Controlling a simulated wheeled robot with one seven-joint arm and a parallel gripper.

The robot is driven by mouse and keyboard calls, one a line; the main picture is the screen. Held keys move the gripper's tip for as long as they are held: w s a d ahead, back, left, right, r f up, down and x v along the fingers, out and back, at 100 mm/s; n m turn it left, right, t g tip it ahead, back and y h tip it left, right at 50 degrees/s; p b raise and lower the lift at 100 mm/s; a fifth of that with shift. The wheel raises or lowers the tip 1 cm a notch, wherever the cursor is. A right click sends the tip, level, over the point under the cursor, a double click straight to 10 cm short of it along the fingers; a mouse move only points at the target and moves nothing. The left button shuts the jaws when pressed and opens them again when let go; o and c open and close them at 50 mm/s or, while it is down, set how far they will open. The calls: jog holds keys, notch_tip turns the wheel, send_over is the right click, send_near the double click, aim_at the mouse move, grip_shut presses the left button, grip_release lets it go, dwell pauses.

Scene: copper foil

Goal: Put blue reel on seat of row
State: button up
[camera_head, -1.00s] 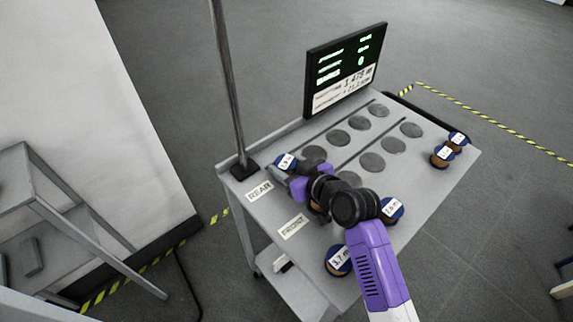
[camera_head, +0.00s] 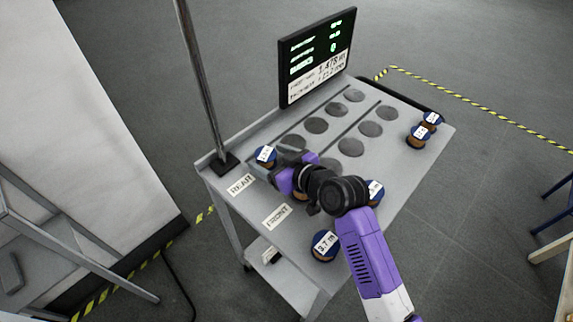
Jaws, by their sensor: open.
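A blue reel (camera_head: 265,155) with a white label and a copper-coloured side stands at the left end of the rear row, in line with its seats. Whether a seat lies under it is hidden. My gripper (camera_head: 284,164) is open and low over the cart, close to this reel's right side. I cannot tell whether the jaws touch it. The rear row has dark round seats (camera_head: 316,125) that look empty. The front row has similar empty seats (camera_head: 350,146); its left end is hidden by my arm.
Other blue reels stand on the cart (camera_head: 293,266): one at the front edge (camera_head: 325,246), one beside my arm (camera_head: 375,192), two at the right (camera_head: 418,136) (camera_head: 432,119). Labels read REAR (camera_head: 241,185) and FRONT (camera_head: 277,216).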

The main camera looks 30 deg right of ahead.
jog(key=v, duration=1)
jog(key=shift+s+f+b, duration=0.1)
jog(key=shift+s+b, duration=0.05)
jog(key=shift+b, duration=0.15)
jog(key=shift+d, duration=0.1)
jog(key=s+d+r+m+t+h, duration=0.4)
jog(key=r, duration=0.1)
jog(key=s+a+f+g, duration=0.1)
jog(key=s+a, duration=0.2)
jog(key=s, duration=1.1)
jog(key=s+a+f+n+g+y, duration=0.1)
jog(key=s+a+f, duration=0.1)
jog(key=s, duration=1.3)
jog(key=shift+a, duration=0.85)
jog(key=shift+f, duration=0.15)
